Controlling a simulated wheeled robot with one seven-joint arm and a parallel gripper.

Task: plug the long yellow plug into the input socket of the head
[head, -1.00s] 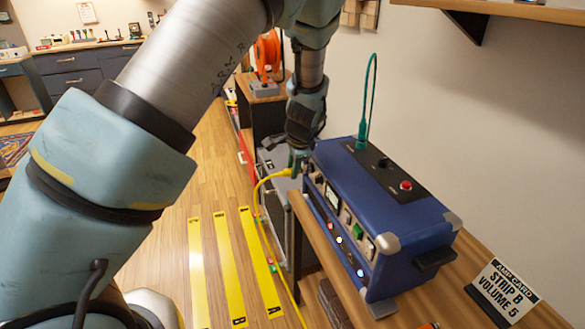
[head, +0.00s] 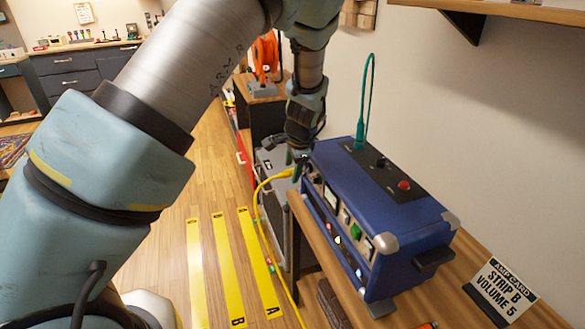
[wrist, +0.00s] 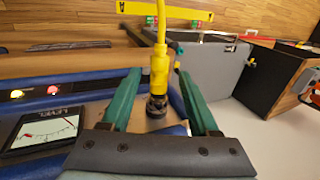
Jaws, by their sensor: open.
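The blue amp head (head: 375,190) stands on a wooden bench. The yellow plug (head: 284,174) is at the far left end of its front, with its yellow cable hanging toward the floor. In the wrist view the yellow plug (wrist: 159,72) stands between my green fingers, its tip at a dark round socket (wrist: 156,106) on the head's panel. I cannot tell how deep it sits. My gripper (head: 298,165) is at that end of the head; in the wrist view my gripper (wrist: 158,75) is open, with a gap on each side of the plug.
A level meter (wrist: 43,130) and lit lamps are beside the socket. A green cable (head: 367,100) loops above the head. An amp card (head: 502,290) reading "STRIP B VOLUME 5" stands at the right. A grey case (head: 272,165) is behind the bench. Yellow strips (head: 228,270) mark the floor.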

